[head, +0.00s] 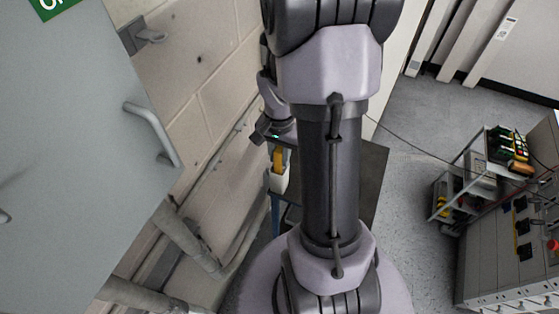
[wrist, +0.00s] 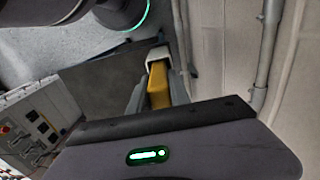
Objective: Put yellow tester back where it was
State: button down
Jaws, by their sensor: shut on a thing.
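The yellow tester (wrist: 158,88) is between the fingers of my gripper (wrist: 157,80) in the wrist view, and the gripper is shut on it. The tester's far end meets a white open-topped holder (wrist: 157,54) and seems to be at or inside its mouth; I cannot tell how deep. In the head view the tester (head: 278,158) shows as a small yellow piece below my gripper (head: 276,146), just above the white holder (head: 279,181). My arm hides part of this area in the head view.
A dark tabletop (head: 373,172) lies behind my arm near the holder. A block wall with pipes (head: 190,235) runs close on the left, with a grey cabinet door (head: 80,140) in front. A cart (head: 470,175) with instruments and a grey cabinet (head: 505,255) stand at the right. Floor between is clear.

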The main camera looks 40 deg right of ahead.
jog(key=shift+w+f, duration=0.1)
jog(key=shift+f, duration=0.5)
jog(key=c, duration=1.2)
grip_release()
notch_tip(320, 180, up, 12)
jog(key=p, duration=0.3)
jog(key=shift+r, duration=0.15)
